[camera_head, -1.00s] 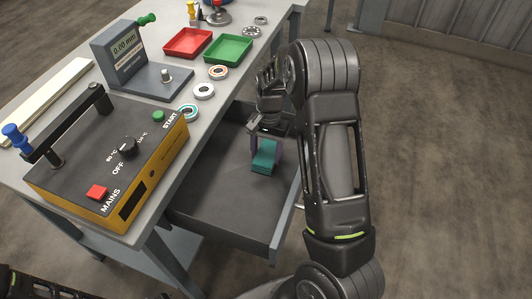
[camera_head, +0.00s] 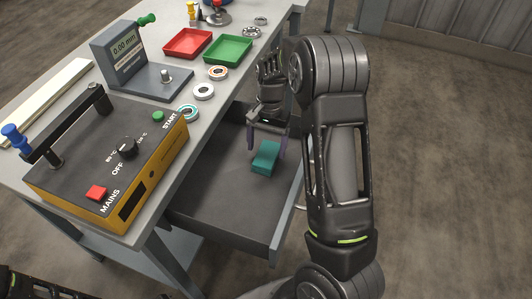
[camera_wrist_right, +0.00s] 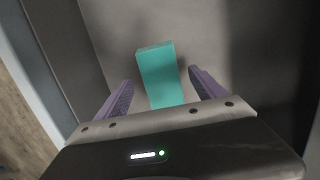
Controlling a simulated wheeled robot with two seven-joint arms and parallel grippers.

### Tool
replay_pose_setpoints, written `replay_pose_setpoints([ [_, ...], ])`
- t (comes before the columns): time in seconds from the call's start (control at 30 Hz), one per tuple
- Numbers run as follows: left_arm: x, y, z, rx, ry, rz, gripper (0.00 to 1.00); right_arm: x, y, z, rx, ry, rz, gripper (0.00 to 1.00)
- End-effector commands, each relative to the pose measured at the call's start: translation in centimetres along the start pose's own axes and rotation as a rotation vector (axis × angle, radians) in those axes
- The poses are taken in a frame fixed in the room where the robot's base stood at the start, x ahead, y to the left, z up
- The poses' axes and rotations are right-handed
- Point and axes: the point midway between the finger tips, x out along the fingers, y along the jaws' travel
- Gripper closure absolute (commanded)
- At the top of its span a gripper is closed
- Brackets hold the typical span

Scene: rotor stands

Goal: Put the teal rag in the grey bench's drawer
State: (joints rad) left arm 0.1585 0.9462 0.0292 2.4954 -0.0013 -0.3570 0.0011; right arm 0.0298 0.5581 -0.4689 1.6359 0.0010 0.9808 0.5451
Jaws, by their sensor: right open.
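The teal rag (camera_head: 265,157) is a small folded block lying in the open drawer (camera_head: 218,215) of the grey bench (camera_head: 150,211). It also shows in the right wrist view (camera_wrist_right: 158,74), resting on the drawer floor between and beyond the two purple fingers. My right gripper (camera_head: 268,142) is open just above the rag, with its fingers apart on either side and clear of it. The right gripper also shows in the right wrist view (camera_wrist_right: 160,92). My left gripper is not in view; only a dark part of my left arm shows at the bottom left corner.
The drawer's front wall (camera_head: 287,221) stands out to the right of the bench. On the bench top are a yellow heater box (camera_head: 110,165), a gauge (camera_head: 125,55), a red tray (camera_head: 187,43), a green tray (camera_head: 228,49) and several bearing rings. The drawer's near part is bare.

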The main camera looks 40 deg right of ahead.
Motion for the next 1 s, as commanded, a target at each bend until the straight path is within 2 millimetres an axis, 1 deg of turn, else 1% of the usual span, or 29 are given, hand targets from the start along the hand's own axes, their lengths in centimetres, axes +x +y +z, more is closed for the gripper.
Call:
replay_pose_setpoints([
  [0.03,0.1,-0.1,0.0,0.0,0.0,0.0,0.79,-1.1,-0.1,-0.1,-0.001,0.004,-0.004,0.21],
  [0.2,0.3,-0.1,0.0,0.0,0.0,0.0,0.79,-4.8,-0.1,-0.1,-0.001,0.003,-0.004,0.21],
  [0.3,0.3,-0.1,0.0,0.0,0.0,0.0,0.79,-6.6,-0.1,0.0,-0.001,0.002,-0.002,0.21],
  [0.4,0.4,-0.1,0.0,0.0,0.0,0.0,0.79,-7.9,-0.1,0.0,-0.001,0.002,-0.002,0.21],
  [0.5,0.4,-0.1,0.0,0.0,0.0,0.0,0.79,-8.6,0.0,0.0,-0.001,0.0,-0.001,0.21],
  [0.6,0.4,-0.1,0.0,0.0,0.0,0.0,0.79,-8.8,0.0,0.0,-0.001,0.0,0.0,0.21],
  [1.0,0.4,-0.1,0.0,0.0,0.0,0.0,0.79,-8.8,0.0,0.0,0.0,-0.001,0.0,0.21],
])
